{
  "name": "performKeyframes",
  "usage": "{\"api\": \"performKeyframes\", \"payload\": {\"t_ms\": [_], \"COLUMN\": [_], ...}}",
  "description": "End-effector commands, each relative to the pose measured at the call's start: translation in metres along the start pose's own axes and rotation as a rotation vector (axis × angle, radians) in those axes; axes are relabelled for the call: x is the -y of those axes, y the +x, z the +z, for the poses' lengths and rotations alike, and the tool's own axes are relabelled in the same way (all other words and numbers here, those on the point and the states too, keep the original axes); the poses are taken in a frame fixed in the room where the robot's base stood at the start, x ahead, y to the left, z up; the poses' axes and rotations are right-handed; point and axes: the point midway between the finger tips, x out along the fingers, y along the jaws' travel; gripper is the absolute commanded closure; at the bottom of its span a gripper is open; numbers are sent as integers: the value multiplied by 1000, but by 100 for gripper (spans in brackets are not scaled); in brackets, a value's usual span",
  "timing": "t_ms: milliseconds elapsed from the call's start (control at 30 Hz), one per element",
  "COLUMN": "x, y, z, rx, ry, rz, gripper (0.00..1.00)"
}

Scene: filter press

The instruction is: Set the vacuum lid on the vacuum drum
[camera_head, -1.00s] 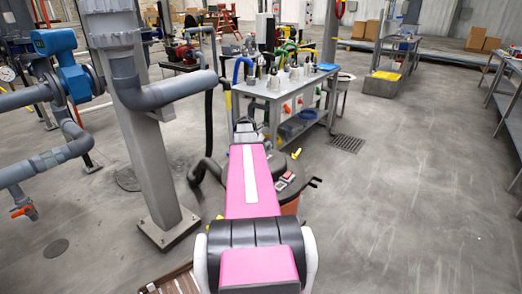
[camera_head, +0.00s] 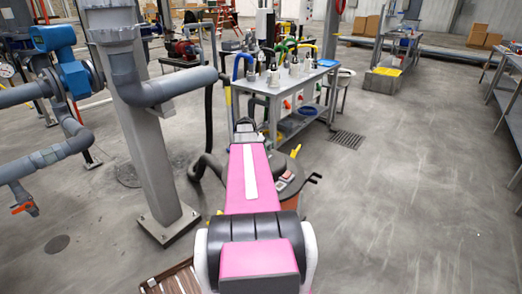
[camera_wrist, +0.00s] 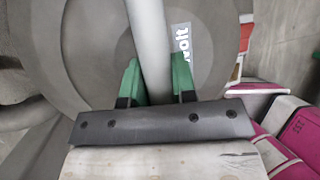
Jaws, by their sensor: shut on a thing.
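The vacuum lid (camera_head: 284,187) is a dark grey round cover, partly hidden behind my pink arm in the head view. It sits at the top of the orange vacuum drum (camera_head: 290,204), of which only a small part shows. In the wrist view the lid's broad grey surface (camera_wrist: 85,50) fills most of the picture, with a lettered label beside a pale grey bar. My gripper (camera_wrist: 157,70) has its green fingers on both sides of this bar and is shut on it. Whether the lid rests on the drum's rim or hangs just above it is hidden.
A grey steel column (camera_head: 150,140) and a black hose (camera_head: 205,165) stand left of the drum. A workbench (camera_head: 290,85) with bottles and tools is behind it. A wooden pallet (camera_head: 172,280) lies at front left.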

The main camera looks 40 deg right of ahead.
Motion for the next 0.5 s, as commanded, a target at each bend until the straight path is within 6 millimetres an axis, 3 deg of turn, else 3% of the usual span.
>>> {"api": "performKeyframes", "payload": {"t_ms": [167,200,267,500], "x": [1,1,0,0], "y": [-1,-1,-1,0], "z": [1,1,1,0], "rx": [3,3,2,-1], "ry": [0,0,0,1], "rz": [-1,-1,-1,1], "gripper": [100,65,45,45]}}
